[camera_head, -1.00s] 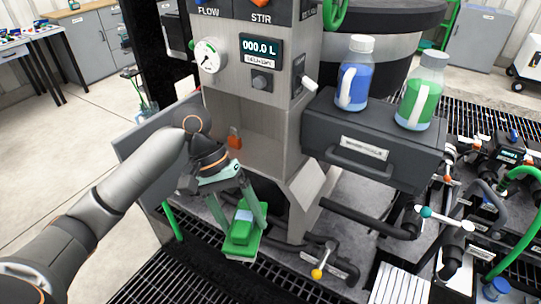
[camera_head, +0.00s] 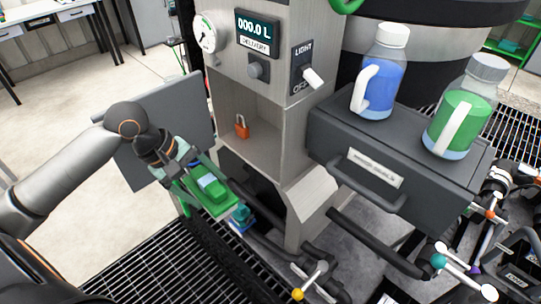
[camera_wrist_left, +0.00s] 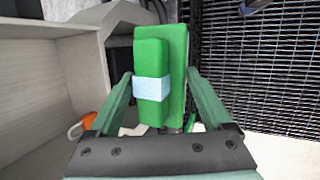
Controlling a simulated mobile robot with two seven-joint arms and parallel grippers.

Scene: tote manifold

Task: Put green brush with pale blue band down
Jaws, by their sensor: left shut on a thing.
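The green brush with the pale blue band (camera_head: 210,186) is held in my left gripper (camera_head: 212,200), in front of the lower part of the grey cabinet. In the left wrist view the brush (camera_wrist_left: 175,60) lies lengthwise between the two green fingers of the gripper (camera_wrist_left: 160,85), and the pale blue band (camera_wrist_left: 152,88) faces the camera. The gripper is shut on the brush. The brush is off the floor, with black grating beneath and beside it. My right gripper is not in view.
The cabinet's open recess (camera_head: 262,150) holds an orange padlock (camera_head: 241,126). A small blue item (camera_head: 241,218) shows just beyond the brush. A dark drawer (camera_head: 400,170) at right bears a blue bottle (camera_head: 380,85) and a green bottle (camera_head: 462,120). Black pipes run low in front.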

